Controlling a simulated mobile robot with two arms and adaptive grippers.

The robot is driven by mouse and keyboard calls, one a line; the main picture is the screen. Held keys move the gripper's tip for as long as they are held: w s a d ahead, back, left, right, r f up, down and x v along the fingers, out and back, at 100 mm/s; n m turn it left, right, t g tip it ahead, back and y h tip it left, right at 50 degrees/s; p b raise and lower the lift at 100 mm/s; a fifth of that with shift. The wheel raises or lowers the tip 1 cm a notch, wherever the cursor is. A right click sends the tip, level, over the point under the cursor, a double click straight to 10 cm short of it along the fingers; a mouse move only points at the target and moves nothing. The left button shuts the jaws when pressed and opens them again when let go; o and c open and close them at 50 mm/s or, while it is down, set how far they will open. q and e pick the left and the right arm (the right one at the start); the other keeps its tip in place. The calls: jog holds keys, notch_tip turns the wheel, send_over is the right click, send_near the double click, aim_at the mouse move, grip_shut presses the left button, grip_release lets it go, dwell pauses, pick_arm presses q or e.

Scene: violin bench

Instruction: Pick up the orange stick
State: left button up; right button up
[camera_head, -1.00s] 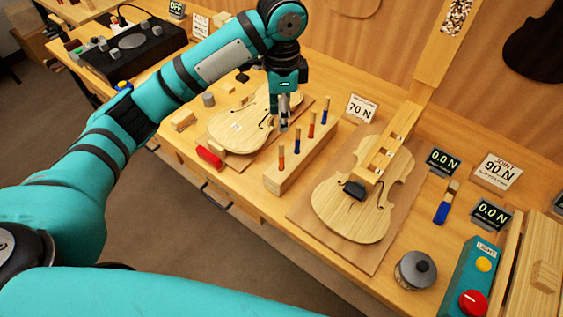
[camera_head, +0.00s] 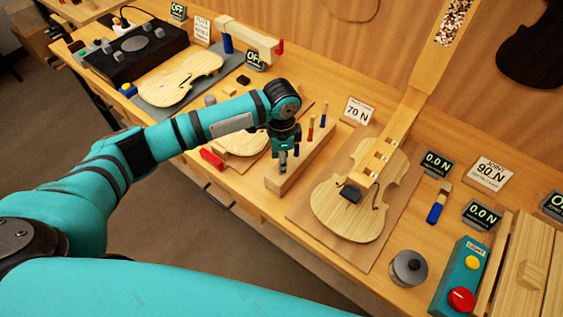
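A wooden block (camera_head: 300,172) holds a row of upright sticks with orange or blue lower parts. One orange stick (camera_head: 311,129) stands toward the back of the row, with a blue stick (camera_head: 323,115) behind it. Another blue stick (camera_head: 297,150) stands just right of my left gripper. My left gripper (camera_head: 283,166) points down over the front end of the block, at the front orange stick's place, and hides that stick. I cannot tell whether its fingers are around the stick or how far apart they are. My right gripper is not in view.
A violin body (camera_head: 335,218) lies on a board right of the block, under a wooden beam. A red clamp-like piece (camera_head: 212,158) and a violin plate (camera_head: 243,146) lie left of the block, partly under my arm. A metal pot (camera_head: 409,268) stands at the front right.

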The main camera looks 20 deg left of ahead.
pick_arm(q)
jog(key=shift+f, duration=0.2)
grip_shut()
